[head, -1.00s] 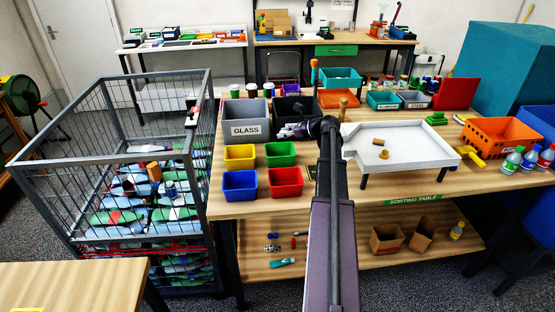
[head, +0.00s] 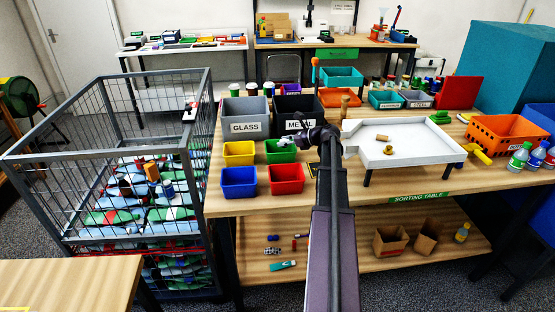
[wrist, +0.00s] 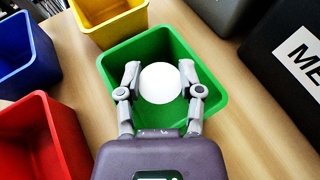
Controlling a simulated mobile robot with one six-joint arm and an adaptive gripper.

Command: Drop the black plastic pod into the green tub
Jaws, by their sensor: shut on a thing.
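My gripper (wrist: 160,92) is over the green tub (wrist: 216,98) and points down at it. Its two fingers are shut on a round thing with a white face (wrist: 160,83). No black side of this thing shows, so I cannot tell from its face that it is the black plastic pod. In the head view my gripper (head: 285,142) is at the green tub (head: 280,157), and the held thing is too small to make out. The green tub's visible inside looks empty.
A yellow tub (head: 238,159), a blue tub (head: 239,187) and a red tub (head: 286,184) stand close around the green one. The grey GLASS bin (head: 245,128) and the black METAL bin (head: 297,127) stand behind. A white tray (head: 400,160) is to the right.

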